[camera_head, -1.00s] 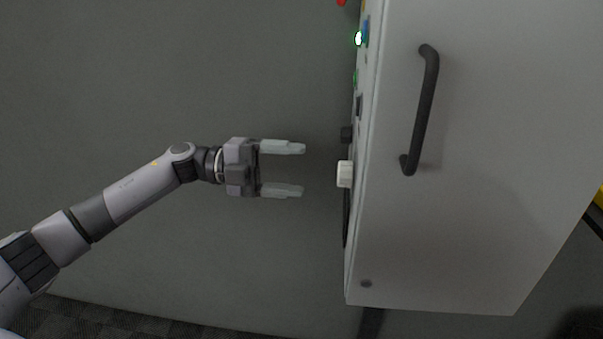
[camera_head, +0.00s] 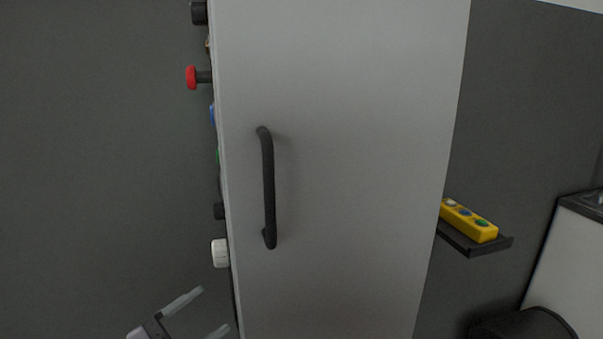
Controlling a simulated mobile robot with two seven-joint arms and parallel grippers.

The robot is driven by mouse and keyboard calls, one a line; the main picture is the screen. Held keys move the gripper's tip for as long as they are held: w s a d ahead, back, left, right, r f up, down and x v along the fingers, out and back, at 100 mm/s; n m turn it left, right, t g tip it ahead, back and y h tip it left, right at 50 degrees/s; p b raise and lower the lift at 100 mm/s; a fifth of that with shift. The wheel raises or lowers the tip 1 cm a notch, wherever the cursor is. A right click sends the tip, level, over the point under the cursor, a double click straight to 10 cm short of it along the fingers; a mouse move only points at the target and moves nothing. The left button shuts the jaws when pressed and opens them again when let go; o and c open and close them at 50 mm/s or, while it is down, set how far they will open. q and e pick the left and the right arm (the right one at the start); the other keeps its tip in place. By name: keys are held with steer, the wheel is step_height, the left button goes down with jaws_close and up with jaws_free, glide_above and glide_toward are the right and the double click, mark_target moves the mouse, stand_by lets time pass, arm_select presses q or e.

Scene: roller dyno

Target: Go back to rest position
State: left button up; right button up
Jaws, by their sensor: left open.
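My left gripper (camera_head: 205,312) is at the bottom of the head view, left of the grey cabinet (camera_head: 340,120). Its two pale fingers are apart with nothing between them. It is below the white knob (camera_head: 220,253) on the cabinet's left-hand face, apart from it in the picture. The rest of the left arm is cut off by the lower edge. My right gripper does not show.
The cabinet has a black handle (camera_head: 268,190). A red button (camera_head: 192,77) and a black knob (camera_head: 219,211) stick out on its left side. A yellow button box (camera_head: 468,221) sits on a black shelf (camera_head: 475,243) at right. The left area is clear.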

arm_select(q)
steer(key=s+a+f+n+g+y, duration=0.1)
steer(key=s+f+n+y, duration=0.5)
steer(key=s+f+n, duration=0.2)
steer(key=s+a+f+n+g+y, duration=0.2)
steer(key=s+f+n+y, duration=0.5)
steer(key=s+f, duration=0.6)
step_height(320, 180, down, 4)
steer(key=shift+r+n+g, duration=0.1)
steer(key=shift+n+g, duration=0.2)
steer(key=shift+n, duration=0.7)
steer(key=shift+a, duration=0.1)
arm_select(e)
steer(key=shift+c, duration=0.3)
